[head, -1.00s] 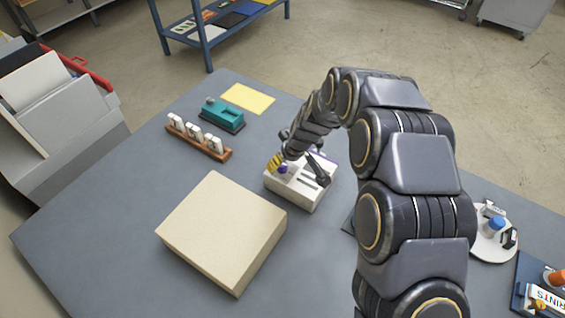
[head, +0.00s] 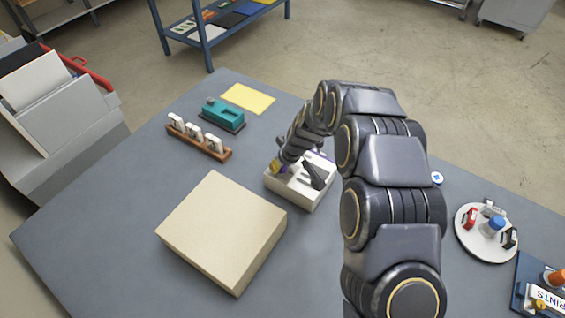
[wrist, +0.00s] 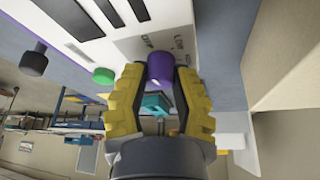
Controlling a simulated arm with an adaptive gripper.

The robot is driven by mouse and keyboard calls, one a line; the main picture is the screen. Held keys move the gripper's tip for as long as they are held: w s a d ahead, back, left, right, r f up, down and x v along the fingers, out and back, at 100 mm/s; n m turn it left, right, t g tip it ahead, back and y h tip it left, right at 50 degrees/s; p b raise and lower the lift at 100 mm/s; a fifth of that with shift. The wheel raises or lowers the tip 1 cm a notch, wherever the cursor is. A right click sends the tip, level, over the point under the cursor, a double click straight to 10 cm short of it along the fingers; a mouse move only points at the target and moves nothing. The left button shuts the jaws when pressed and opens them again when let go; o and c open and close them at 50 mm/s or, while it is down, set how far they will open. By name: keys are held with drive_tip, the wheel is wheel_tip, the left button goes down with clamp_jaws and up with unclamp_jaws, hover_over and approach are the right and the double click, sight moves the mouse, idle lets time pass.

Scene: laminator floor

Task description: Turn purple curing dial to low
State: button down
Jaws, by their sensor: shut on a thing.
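The purple curing dial (wrist: 160,66) stands out from the pale front panel of the white machine (head: 298,194). In the wrist view my gripper (wrist: 159,72) has its yellow fingers on both sides of the dial, shut on it. Labels reading OFF and LOW are on the panel beside the dial. A small pale mark shows on the dial's near edge, but I cannot tell its setting. In the head view my gripper (head: 277,166) is at the machine's left end and the dial is hidden.
A green button (wrist: 103,75) and a black knob (wrist: 34,62) are beside the dial. A beige box (head: 222,232) stands in front. A teal device (head: 222,114) and a wooden rack (head: 198,142) are behind left.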

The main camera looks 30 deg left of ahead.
drive_tip(key=shift+m, duration=0.4)
drive_tip(key=m+t+h, duration=0.1)
drive_tip(key=m+t, duration=0.1)
drive_tip(key=m, duration=0.3)
drive_tip(key=m+h, duration=0.1)
drive_tip(key=m, duration=0.1)
drive_tip(key=m+h, duration=0.1)
drive_tip(key=m, duration=0.2)
drive_tip(key=shift+f+m+t, duration=0.1)
drive_tip(key=shift+m+t, duration=0.2)
drive_tip(key=shift+m+h, duration=0.3)
drive_tip(key=c, duration=0.8)
unclamp_jaws()
drive_tip(key=shift+o, duration=0.2)
drive_tip(key=shift+r, duration=0.2)
